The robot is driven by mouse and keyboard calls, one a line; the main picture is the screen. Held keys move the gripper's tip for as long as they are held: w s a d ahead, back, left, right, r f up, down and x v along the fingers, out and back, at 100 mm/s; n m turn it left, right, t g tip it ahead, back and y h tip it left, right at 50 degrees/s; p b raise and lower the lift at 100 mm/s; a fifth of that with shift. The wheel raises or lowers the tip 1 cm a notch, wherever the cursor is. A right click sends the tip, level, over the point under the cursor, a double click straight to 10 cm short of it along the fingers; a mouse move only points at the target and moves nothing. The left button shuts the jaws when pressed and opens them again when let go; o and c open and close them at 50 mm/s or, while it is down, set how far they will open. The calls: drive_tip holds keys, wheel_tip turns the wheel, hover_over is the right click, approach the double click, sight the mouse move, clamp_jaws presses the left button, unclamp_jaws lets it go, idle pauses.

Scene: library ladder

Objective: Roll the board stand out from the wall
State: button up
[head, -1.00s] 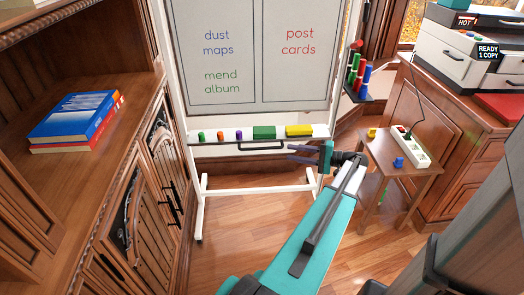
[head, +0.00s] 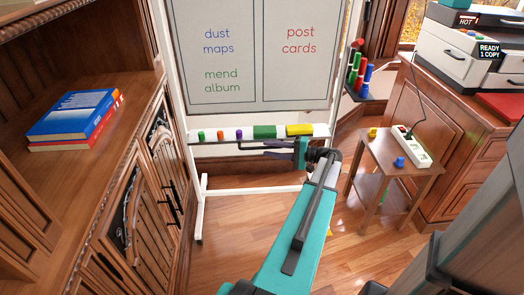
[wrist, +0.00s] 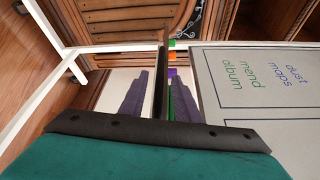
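The board stand (head: 200,165) is a white frame on feet, holding a two-panel whiteboard (head: 245,110) with handwriting. It stands upright; its lower frame also shows in the wrist view (wrist: 40,85). A black bar handle (wrist: 160,85) runs below the board's tray. My gripper (head: 270,150) is at this handle, under the tray. In the wrist view, its two purple fingers (wrist: 160,95) lie on either side of the handle with gaps showing, so it is open around the bar. Whether either finger touches the bar is not clear.
The tray (head: 220,142) holds small coloured pieces and green and yellow blocks. A wooden cabinet with books (head: 75,118) flanks the left. A small side table (head: 400,170) with a power strip and a printer stand the right. Wooden floor (head: 225,240) in front is clear.

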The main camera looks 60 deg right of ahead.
sight(263, 148)
drive_tip(key=shift+x, duration=1.85)
